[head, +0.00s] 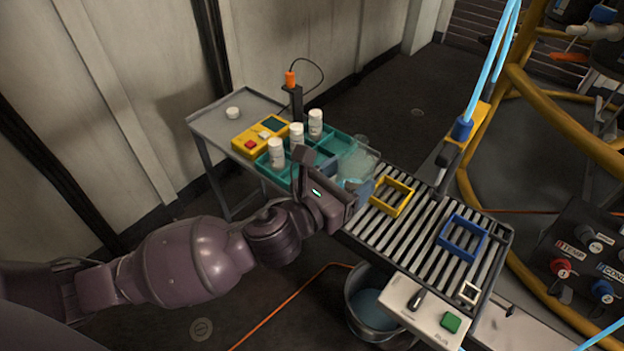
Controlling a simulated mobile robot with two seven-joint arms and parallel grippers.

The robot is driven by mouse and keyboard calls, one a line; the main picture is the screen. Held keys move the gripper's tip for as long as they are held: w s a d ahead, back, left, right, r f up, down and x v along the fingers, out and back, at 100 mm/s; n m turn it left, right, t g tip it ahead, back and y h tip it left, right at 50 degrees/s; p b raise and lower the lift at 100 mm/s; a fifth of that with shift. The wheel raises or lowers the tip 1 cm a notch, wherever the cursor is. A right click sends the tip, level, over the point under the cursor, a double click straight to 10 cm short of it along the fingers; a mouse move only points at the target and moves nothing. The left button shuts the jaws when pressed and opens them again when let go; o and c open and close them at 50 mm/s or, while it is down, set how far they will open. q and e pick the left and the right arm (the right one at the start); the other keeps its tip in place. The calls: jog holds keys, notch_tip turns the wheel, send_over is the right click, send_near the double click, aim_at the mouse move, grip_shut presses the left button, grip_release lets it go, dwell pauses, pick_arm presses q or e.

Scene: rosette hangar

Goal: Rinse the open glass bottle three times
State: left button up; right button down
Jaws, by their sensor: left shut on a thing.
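My left gripper (350,192) reaches in from the left over the near edge of the bench. It is shut on what looks like the open glass bottle (358,163), a clear, pale shape at the jaws. My gripper hides part of it, and its exact tilt is hard to tell. A grey slatted rack (408,238) lies to the right, with a yellow square frame (391,197) and a blue square frame (462,237) on it. A blue hose with a nozzle (462,130) hangs above the rack's far side. My right gripper is not in view.
White-capped bottles (315,124) stand in a green tray (270,165) behind my gripper. A metal bucket (372,310) of liquid stands below the rack, near a green-button panel (420,310).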

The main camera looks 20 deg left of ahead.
pick_arm(q)
jog(key=d+f+m+g+h, duration=0.5)
jog(key=d+f+g+h, duration=0.1)
jog(key=f, duration=0.1)
jog(key=d+f+m+g+h, duration=0.3)
jog(key=f, duration=0.1)
jog(key=shift+w+d+m+g, duration=0.1)
jog(key=shift+d+m+g, duration=0.05)
jog(key=shift+m+g, duration=0.15)
jog(key=shift+s+d+f+m+g+h, duration=0.1)
jog(key=shift+s+f+m+g+h, duration=0.15)
jog(key=shift+f+g, duration=0.2)
jog(key=shift+s+d+f+m+g+h, duration=0.15)
jog(key=shift+s+f+m+g, duration=0.1)
jog(key=shift+f+m+g, duration=0.15)
jog(key=shift+a, duration=0.15)
